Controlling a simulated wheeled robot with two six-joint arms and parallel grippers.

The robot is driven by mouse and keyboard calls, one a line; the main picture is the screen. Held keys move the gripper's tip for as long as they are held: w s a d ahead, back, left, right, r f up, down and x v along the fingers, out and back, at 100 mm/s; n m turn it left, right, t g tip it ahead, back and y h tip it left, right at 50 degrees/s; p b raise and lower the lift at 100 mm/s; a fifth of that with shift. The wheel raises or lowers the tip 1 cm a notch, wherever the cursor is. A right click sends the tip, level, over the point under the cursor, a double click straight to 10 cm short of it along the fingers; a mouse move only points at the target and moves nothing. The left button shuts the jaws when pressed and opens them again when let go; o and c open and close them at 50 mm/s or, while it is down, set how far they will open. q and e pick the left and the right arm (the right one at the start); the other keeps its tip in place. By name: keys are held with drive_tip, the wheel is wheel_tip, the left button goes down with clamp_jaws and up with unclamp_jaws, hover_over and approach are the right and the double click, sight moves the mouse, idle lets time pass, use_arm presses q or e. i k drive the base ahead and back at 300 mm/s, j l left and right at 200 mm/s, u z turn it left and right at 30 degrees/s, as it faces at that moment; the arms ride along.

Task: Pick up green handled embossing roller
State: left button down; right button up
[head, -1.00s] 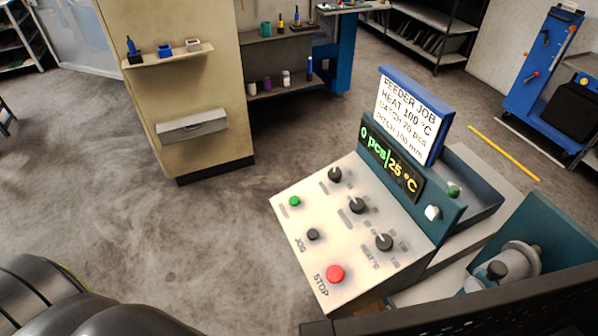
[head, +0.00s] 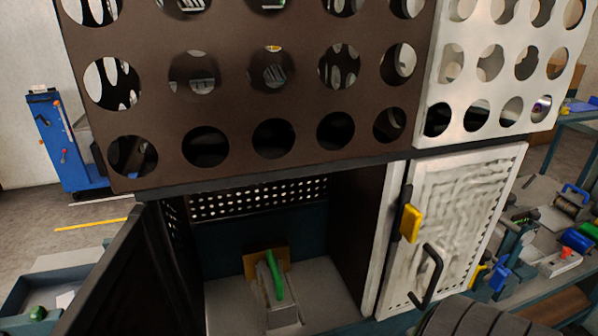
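No embossing roller can be clearly made out. A green bar (head: 274,276) stands tilted on a pale block inside the open enclosure, in front of a tan plate (head: 266,262); I cannot tell whether it is a roller handle. On the bench at the right lie several tools, among them a blue-handled one (head: 576,192) and a blue cylinder (head: 577,240); their types are too small to tell. Neither of my grippers shows. A dark ribbed part of my own arm fills the bottom edge right of centre.
A brown perforated panel (head: 230,85) and a white perforated panel (head: 508,45) stand above the enclosure. A dark door (head: 110,285) stands open at left. A white door (head: 450,230) with a yellow latch (head: 411,223) and black handle is at right. A blue cart (head: 58,140) stands far left.

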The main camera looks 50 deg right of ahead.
sight(282, 311)
drive_tip(key=k+l+z, duration=0.1)
drive_tip(key=z, duration=0.4)
drive_tip(key=k+l+z, duration=0.1)
drive_tip(key=l+z, duration=0.15)
drive_tip(key=z, duration=0.25)
